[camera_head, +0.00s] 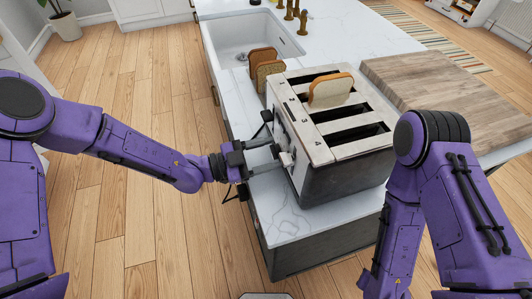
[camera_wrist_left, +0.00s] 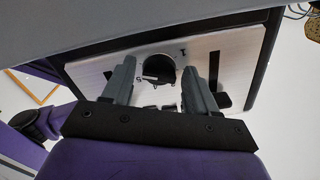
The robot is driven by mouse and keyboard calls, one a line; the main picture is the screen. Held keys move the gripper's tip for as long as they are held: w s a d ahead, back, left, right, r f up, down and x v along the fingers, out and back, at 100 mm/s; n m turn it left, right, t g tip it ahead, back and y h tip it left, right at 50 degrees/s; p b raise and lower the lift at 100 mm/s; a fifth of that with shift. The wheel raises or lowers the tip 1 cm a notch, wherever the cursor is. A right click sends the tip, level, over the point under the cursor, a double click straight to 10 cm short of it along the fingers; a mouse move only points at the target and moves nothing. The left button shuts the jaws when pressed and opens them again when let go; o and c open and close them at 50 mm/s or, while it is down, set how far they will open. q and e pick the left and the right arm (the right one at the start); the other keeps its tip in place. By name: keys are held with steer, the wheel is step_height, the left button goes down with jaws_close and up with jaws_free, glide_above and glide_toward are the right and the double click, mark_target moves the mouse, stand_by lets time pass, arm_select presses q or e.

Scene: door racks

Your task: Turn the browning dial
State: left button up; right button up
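The toaster (camera_head: 345,170) stands on the white counter, with numbered slots and one bread slice (camera_head: 330,90) in a slot. In the left wrist view, a dark round part that looks like the browning dial (camera_wrist_left: 158,70) shows on the pale panel (camera_wrist_left: 232,65), between the two spread grey fingers of the left gripper (camera_wrist_left: 157,72). Whether the fingers touch it I cannot tell. My right gripper is outside the views; only its arm shows.
Bread slices (camera_head: 266,65) stand behind the toaster on the counter (camera_head: 225,70). A wooden board (camera_head: 440,85) lies to the right. The sink (camera_head: 250,40) and brass taps are farther back. The counter's left edge runs below my left gripper.

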arm_select(q)
steer(key=c, duration=0.8)
steer(key=shift+o, duration=0.2)
steer(key=shift+n, duration=0.3)
steer(key=n, duration=0.2)
steer(key=shift+n+b, duration=0.3)
steer(key=n, duration=0.2)
steer(key=shift+s+n, duration=0.1)
steer(key=shift+n, duration=0.3)
steer(key=n+p, duration=0.1)
steer(key=n, duration=0.4)
steer(key=shift+d+r, duration=0.1)
steer(key=n+p, duration=0.1)
steer(key=n, duration=0.5)
steer(key=shift+s+n+p, duration=0.15)
steer(key=shift+n+p, duration=0.2)
steer(key=shift+n, duration=0.05)
